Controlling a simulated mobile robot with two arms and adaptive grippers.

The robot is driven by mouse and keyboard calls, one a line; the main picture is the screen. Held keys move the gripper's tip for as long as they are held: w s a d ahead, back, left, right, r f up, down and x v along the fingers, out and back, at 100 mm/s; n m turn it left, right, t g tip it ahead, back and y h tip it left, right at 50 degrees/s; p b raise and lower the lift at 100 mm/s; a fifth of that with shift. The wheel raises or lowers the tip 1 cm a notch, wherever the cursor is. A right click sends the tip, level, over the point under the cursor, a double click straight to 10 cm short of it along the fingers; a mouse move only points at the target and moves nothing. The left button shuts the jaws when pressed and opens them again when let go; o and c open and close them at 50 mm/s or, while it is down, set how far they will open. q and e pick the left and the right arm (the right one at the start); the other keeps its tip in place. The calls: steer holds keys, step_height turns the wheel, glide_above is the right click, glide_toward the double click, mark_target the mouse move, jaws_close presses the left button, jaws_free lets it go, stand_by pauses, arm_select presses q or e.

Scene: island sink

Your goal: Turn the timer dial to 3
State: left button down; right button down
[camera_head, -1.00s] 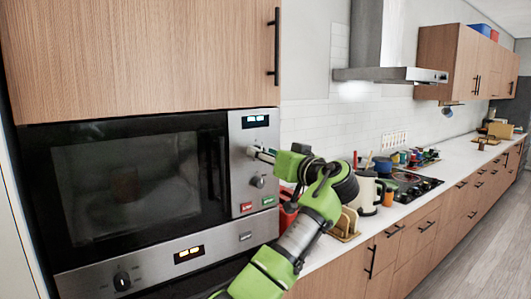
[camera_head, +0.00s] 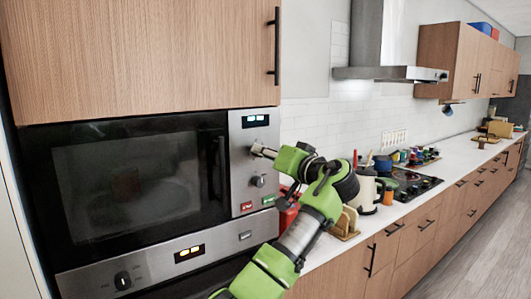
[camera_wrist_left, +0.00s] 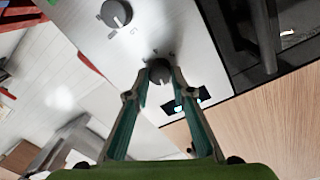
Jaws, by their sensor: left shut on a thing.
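The microwave's steel control panel (camera_head: 236,200) carries two dark round dials below a small lit display. My left gripper (camera_head: 257,150) is at the upper dial, just under the display, and mostly hides it in the head view. In the left wrist view the upper dial (camera_wrist_left: 160,72) sits between the fingertips of my left gripper (camera_wrist_left: 160,80), which is shut on it. A pale mark shows on its face, with tiny printed marks around it too small to read. The lower dial (camera_head: 258,181) is free; it also shows in the left wrist view (camera_wrist_left: 116,14). My right gripper is out of view.
A red button (camera_head: 247,207) and a green button (camera_head: 268,200) sit low on the panel. A wooden cabinet (camera_head: 140,60) is above. To the right, a cream kettle (camera_head: 366,190) and other items stand on the counter. Space before the panel is clear.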

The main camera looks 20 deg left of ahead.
arm_select(q)
steer(key=shift+w+f+m+g+y+p, duration=0.2)
steer(key=shift+m+p, duration=3.55)
steer(key=shift+m, duration=2.6)
steer(key=shift+s+f+m+g+y+p, duration=0.1)
steer(key=shift+m+g+y+p, duration=0.15)
steer(key=shift+m+p, duration=4.8)
steer(key=m+b, duration=0.2)
steer(key=m, duration=0.1)
steer(key=shift+b, duration=0.3)
steer(key=c, duration=1.8)
jaws_free()
steer(key=shift+d, duration=0.1)
steer(key=shift+o, duration=0.2)
